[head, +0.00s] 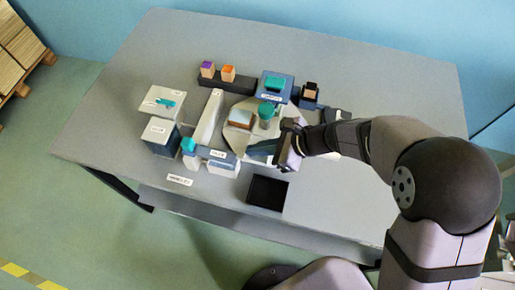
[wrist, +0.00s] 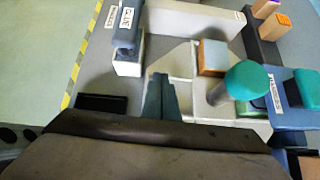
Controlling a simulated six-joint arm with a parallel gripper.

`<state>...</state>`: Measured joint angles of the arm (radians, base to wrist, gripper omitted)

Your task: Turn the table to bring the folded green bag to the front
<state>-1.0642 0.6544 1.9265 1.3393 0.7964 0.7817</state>
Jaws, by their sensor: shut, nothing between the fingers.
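The turntable (head: 231,133) is a pale many-sided plate at the middle of the bench; it also shows in the wrist view (wrist: 181,62). A teal round-topped knob (head: 266,110) stands upright on it, and it shows in the wrist view (wrist: 248,80). A small green item (wrist: 259,104), perhaps the folded green bag, lies partly hidden behind the knob. A brown block with a pale blue top (head: 240,118) sits beside the knob. My gripper (wrist: 160,78) is shut and empty, low over the plate's near side, apart from the knob. I cannot tell whether it touches the plate.
A navy box with a teal top (head: 273,84) stands behind the plate. A dark rack (head: 225,85) holds purple and orange blocks.

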